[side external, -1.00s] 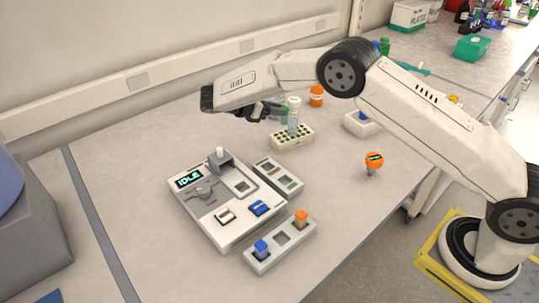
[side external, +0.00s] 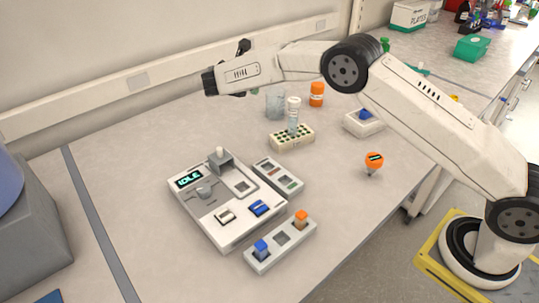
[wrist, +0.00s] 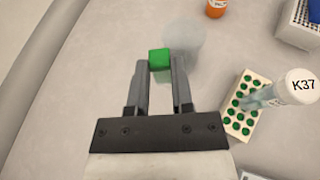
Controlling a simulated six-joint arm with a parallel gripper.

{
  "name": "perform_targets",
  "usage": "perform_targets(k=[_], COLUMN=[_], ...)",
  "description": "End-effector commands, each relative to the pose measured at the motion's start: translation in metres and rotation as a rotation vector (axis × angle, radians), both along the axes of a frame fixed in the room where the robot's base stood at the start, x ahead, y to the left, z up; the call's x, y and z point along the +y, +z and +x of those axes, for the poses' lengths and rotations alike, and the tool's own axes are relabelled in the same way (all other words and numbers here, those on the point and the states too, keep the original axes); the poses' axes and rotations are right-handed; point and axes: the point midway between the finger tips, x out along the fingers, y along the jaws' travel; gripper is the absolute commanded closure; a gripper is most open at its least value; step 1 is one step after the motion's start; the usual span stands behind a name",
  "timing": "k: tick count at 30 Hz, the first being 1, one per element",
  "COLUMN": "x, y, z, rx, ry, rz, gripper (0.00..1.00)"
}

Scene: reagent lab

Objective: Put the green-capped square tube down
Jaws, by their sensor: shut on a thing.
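My gripper (wrist: 159,74) is shut on the green-capped square tube (wrist: 159,58). In the wrist view its bright green square top shows between the two fingertips; the rest of the tube is hidden. In the side view my gripper's fingers and the tube are mostly hidden behind my wrist, which is above the table near the back wall. In the wrist view the tube is left of the cream rack (wrist: 240,112), which also shows in the side view (side external: 292,139).
A clear vial with a white cap marked K37 (wrist: 302,86) stands at the rack. A clear glass beaker (side external: 275,104) and an orange-capped bottle (side external: 317,94) stand behind it. A grey device reading IDLE (side external: 228,207) is in front. The table left of the rack is bare.

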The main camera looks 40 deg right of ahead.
Motion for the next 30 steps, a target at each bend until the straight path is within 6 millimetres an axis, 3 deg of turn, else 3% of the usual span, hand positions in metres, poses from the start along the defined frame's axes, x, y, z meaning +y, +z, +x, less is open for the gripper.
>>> perform_targets(k=[11, 24, 30], x=[0.0, 0.0, 0.0], y=[-0.015, -0.067, -0.074], z=[0.0, -0.001, 0.0], rx=[-0.001, -0.001, -0.003], ry=[-0.002, -0.001, -0.001], rz=[0.001, 0.0, 0.001], gripper=[1.0, 1.0, 1.0])
